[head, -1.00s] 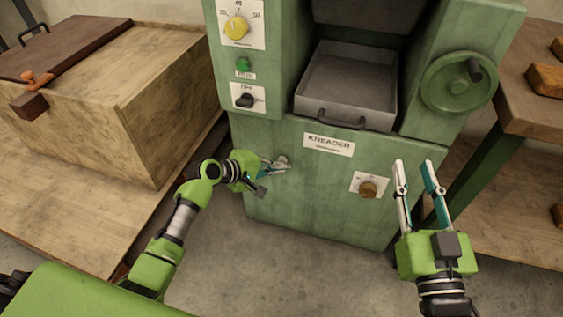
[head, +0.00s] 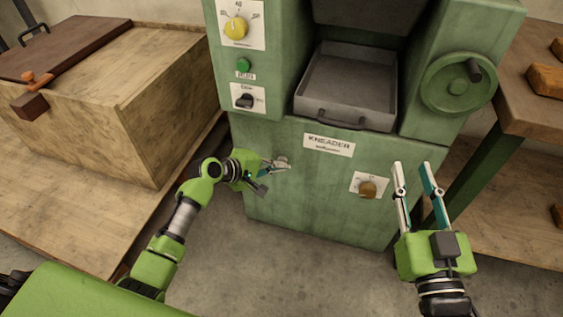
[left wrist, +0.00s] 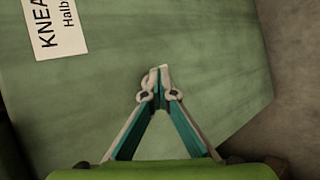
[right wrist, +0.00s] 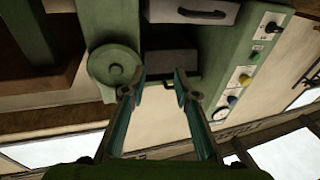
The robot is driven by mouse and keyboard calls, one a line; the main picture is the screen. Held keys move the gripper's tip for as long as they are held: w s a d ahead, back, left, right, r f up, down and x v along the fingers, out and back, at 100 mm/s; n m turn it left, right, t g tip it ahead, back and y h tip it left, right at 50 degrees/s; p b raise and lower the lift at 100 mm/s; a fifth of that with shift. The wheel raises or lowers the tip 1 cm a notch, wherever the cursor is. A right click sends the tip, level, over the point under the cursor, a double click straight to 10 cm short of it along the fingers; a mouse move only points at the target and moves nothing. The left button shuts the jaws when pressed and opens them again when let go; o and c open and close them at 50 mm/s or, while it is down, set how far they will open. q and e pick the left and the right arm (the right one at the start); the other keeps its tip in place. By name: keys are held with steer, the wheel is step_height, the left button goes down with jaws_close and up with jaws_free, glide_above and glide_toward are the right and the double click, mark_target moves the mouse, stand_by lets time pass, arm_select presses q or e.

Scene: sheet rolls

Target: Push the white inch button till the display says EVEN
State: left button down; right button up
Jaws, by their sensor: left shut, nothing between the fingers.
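A small pale round button (head: 282,160) sits on the green front of the kneader (head: 310,190), left of and below its KNEADER label (head: 329,145). My left gripper (head: 286,167) is at this button, its fingertips partly overlapping it; I cannot tell whether they touch it. In the left wrist view the left gripper (left wrist: 160,70) is shut and empty in front of the green panel, and the button is hidden. No display with the word EVEN can be read. My right gripper (head: 413,165) is open and empty, in front of the kneader's right side.
The kneader carries a brown knob (head: 368,189), yellow dial (head: 236,28), green button (head: 244,66), black switch (head: 244,102), handwheel (head: 458,86) and grey tray (head: 345,90). A wooden chest (head: 150,110) stands left. A wooden table (head: 535,105) with loaf-like blocks stands right.

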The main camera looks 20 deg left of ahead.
arm_select(q)
steer(key=shift+s+p, duration=0.75)
steer(key=shift+s, duration=0.1)
arm_select(e)
step_height(320, 180, down, 8)
steer(key=s+d+g+h, duration=0.1)
steer(key=g, duration=0.3)
steer(key=shift+d+f, duration=0.2)
arm_select(q)
steer(key=shift+s, duration=0.1)
arm_select(e)
steer(key=shift+s+h, duration=0.1)
steer(key=shift+h, duration=0.2)
